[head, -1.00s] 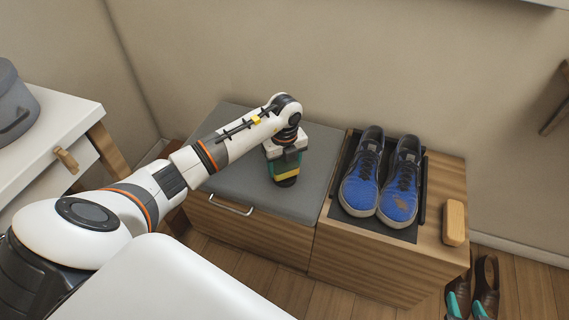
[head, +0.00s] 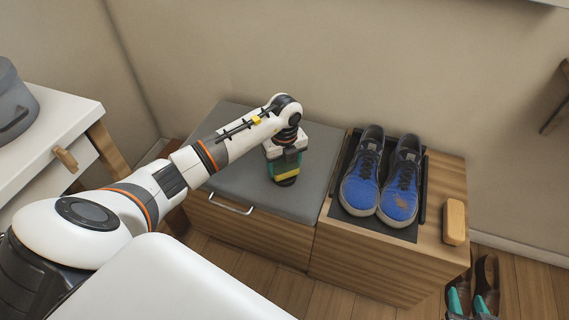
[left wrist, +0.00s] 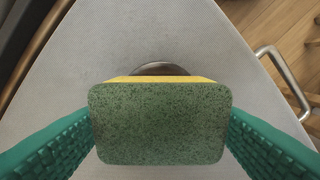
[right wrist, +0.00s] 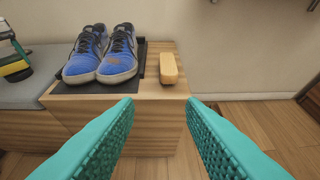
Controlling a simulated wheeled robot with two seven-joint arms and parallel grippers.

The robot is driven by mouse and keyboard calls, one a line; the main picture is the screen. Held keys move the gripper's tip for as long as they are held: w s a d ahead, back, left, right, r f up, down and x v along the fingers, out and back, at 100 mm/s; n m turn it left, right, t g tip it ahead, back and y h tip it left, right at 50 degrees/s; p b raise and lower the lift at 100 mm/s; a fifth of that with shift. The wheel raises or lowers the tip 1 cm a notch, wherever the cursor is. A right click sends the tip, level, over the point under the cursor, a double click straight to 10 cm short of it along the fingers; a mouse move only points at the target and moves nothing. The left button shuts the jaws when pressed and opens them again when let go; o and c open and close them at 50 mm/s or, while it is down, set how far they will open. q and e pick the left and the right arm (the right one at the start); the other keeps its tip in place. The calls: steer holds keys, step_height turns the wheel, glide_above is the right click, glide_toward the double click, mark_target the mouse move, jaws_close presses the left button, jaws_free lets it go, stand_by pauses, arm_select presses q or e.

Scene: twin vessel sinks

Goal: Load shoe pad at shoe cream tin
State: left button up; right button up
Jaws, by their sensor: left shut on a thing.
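The shoe pad, a green block with a yellow layer, is in my left gripper (head: 286,160), which is shut on it. The pad's green face (left wrist: 160,125) fills the middle of the left wrist view, between the teal fingers. A dark round tin (left wrist: 160,69), apparently the shoe cream tin, shows just past the pad's yellow edge on the grey bench top. The pad hides most of it, and I cannot tell whether they touch. In the head view its dark edge (head: 286,183) shows under the pad. My right gripper (right wrist: 158,108) is open and empty, in front of the wooden bench.
Blue shoes (head: 381,180) stand on a black mat to the right of the grey cushion (head: 233,155). A wood-coloured brush-like block (head: 454,222) lies at the bench's right end. A white cabinet (head: 60,125) stands at the left. The cushion around the tin is clear.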

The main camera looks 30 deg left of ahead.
mark_target(285, 164)
arm_select(q)
steer(key=shift+f, duration=0.35)
arm_select(e)
steer(key=shift+w+a+r+t+y, duration=0.2)
steer(key=shift+w+r+t+y, duration=0.1)
steer(key=shift+w+r+t, duration=0.3)
stand_by(0.7)
steer(key=shift+s, duration=0.15)
arm_select(q)
steer(key=shift+r+p, duration=0.45)
steer(key=shift+r, duration=0.2)
steer(key=shift+r+p, duration=1.75)
steer(key=shift+r, duration=0.05)
steer(key=shift+r+p, duration=0.7)
steer(key=shift+r, duration=0.05)
steer(key=shift+r+p, duration=0.3)
arm_select(e)
steer(key=s+d+f+g+h, duration=0.2)
steer(key=s+d+f+g, duration=0.2)
steer(key=s+f+g, duration=0.5)
steer(key=shift+s+d+g+h, duration=0.15)
steer(key=shift+s+g+h, duration=0.15)
steer(key=shift+s, duration=0.9)
